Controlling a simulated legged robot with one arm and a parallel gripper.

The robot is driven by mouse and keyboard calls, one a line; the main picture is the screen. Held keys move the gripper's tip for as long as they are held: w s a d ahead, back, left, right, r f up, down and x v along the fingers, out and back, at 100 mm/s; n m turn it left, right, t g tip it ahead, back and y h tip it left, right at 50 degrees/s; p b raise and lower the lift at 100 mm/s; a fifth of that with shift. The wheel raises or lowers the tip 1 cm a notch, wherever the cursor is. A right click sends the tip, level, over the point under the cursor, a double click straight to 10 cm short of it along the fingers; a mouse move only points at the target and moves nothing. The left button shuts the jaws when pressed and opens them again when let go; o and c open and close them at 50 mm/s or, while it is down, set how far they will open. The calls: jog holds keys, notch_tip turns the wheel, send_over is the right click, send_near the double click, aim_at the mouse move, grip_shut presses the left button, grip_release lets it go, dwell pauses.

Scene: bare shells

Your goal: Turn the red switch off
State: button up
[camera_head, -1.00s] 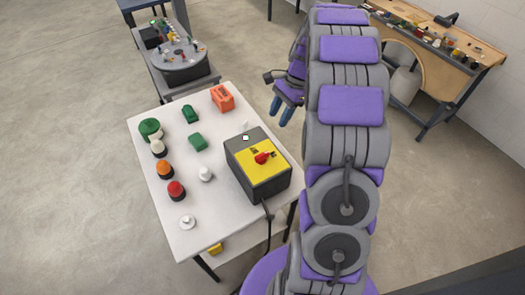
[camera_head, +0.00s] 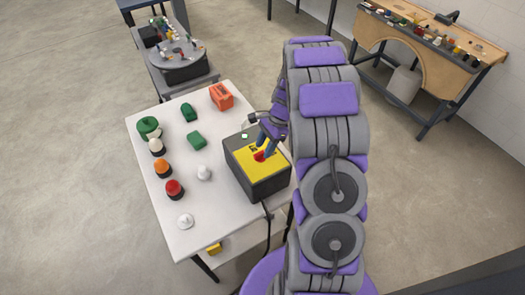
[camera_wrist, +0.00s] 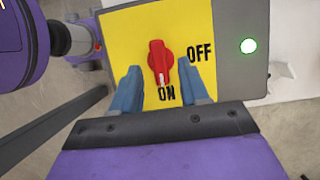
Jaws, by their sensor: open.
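The red switch (camera_wrist: 160,62) is a rotary knob on the yellow plate (camera_wrist: 120,35) of a dark box (camera_head: 262,185). In the wrist view its white mark points to the word ON, and OFF is printed to its right. A round light on the box glows green (camera_wrist: 249,46). My gripper (camera_wrist: 170,80) is open, with one blue finger on each side of the knob's lower part. I see gaps between the fingers and the knob. In the head view the gripper (camera_head: 266,147) is over the yellow plate and partly covers the knob.
A cable hangs from the box. A wooden workbench (camera_head: 440,45) stands at the back right.

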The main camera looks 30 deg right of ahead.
aim_at(261, 155)
jog(key=shift+x, duration=1.2)
jog(key=shift+a, duration=0.15)
jog(key=shift+c, duration=0.3)
grip_shut()
